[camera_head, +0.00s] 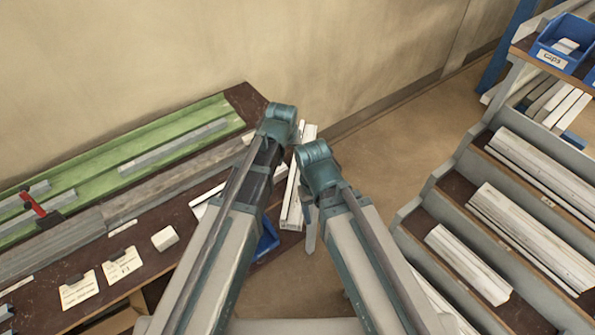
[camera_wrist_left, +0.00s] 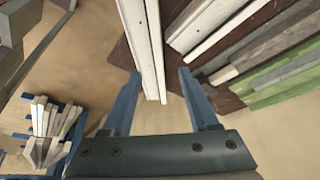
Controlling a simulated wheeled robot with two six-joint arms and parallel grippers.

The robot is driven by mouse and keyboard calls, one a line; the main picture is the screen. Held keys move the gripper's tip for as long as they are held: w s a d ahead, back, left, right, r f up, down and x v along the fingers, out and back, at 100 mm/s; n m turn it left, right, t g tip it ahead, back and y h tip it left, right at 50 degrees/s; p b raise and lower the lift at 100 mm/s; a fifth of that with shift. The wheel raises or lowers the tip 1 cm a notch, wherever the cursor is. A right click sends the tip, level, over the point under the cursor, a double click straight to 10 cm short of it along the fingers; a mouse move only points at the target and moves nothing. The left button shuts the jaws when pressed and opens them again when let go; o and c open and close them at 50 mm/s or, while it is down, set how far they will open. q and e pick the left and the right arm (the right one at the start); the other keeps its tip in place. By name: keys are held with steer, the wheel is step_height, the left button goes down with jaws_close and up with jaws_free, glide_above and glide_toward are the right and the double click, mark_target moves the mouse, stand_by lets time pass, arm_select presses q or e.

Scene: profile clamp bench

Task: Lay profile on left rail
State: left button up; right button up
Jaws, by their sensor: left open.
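A long white profile (camera_head: 292,202) lies across the right end of the dark bench (camera_head: 150,262), partly hidden by my arms. In the left wrist view the white profile (camera_wrist_left: 147,45) runs down between the spread blue fingers of my left gripper (camera_wrist_left: 160,98), which is open and not closed on it. In the head view my left gripper is hidden behind its arm. My right gripper (camera_head: 310,228) shows only as a small grey part below its wrist; its jaws are unclear. A green rail (camera_head: 95,175) and a grey rail (camera_head: 150,192) run along the bench; I cannot tell which is the left rail.
A red clamp (camera_head: 33,203) stands at the bench's left. A blue bin (camera_head: 267,238) is at the bench's right edge. A stepped rack (camera_head: 470,190) of white profiles stands right.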

arm_select(q)
steer(key=b, duration=0.6)
glide_toward(294, 162)
steer(key=x, duration=0.3)
steer(key=shift+s+a+f, duration=0.15)
steer(key=shift+s+a, duration=0.05)
steer(key=shift+s, duration=0.05)
steer(key=shift+w+f, duration=0.1)
steer(key=shift+f, duration=0.05)
steer(key=shift+f, duration=0.1)
steer(key=b+x, duration=0.4)
steer(key=x, duration=0.1)
steer(key=shift+w+d+b, duration=0.15)
steer(key=shift+b, duration=0.15)
steer(key=shift+c, duration=0.3)
jaws_close()
